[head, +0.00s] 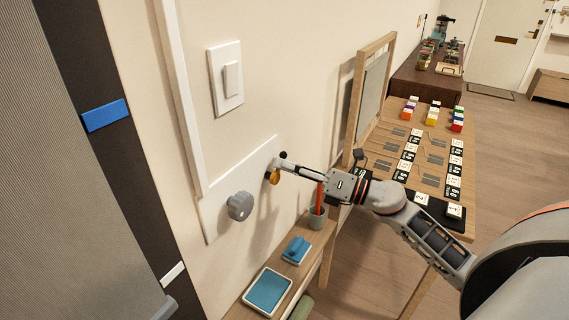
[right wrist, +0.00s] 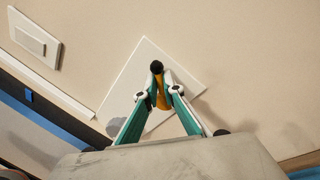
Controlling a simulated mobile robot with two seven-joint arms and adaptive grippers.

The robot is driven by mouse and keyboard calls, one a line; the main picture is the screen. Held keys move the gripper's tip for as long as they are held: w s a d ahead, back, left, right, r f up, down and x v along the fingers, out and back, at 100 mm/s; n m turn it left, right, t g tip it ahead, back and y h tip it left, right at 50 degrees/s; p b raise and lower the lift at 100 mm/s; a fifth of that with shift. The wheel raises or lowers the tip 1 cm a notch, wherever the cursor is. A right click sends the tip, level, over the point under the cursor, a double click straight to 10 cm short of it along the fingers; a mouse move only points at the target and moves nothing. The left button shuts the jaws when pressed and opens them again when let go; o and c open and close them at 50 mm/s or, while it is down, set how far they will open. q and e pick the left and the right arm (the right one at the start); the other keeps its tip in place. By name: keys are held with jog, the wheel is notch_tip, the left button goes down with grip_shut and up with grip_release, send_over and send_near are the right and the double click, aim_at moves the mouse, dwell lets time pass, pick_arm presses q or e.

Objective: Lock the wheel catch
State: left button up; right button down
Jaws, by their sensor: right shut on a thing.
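A white plate (head: 214,216) on the wall carries a grey wheel knob (head: 239,206). Up and to the right of the wheel is a small catch (head: 273,178) with an orange-yellow body and a black ball tip. My right gripper (head: 278,167) is at this catch, shut on it. In the right wrist view the fingers (right wrist: 157,92) close around the yellow part of the catch (right wrist: 162,98), and the black ball (right wrist: 156,67) shows beyond the fingertips. The wheel (right wrist: 118,127) is partly hidden by the left finger there. My left gripper is in neither view.
A light switch (head: 226,78) is on the wall above the plate. A narrow shelf below holds a blue tray (head: 268,291), a blue block-like item (head: 295,250) and a cup (head: 317,217) with red sticks. A wooden table (head: 440,140) with cards stands at the right.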

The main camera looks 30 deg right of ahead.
jog(key=m, duration=0.2)
jog(key=f+m+t+p, duration=0.1)
jog(key=m, duration=0.1)
jog(key=d+m+h+p, duration=0.1)
jog(key=m, duration=0.1)
jog(key=shift+w+f+m+t, duration=0.25)
jog(key=shift+m+t, duration=0.05)
jog(key=shift+t, duration=0.1)
jog(key=shift+f, duration=0.1)
jog(key=c, duration=2.2)
grip_release()
jog(key=v, duration=1.2)
jog(key=shift+m, duration=0.4)
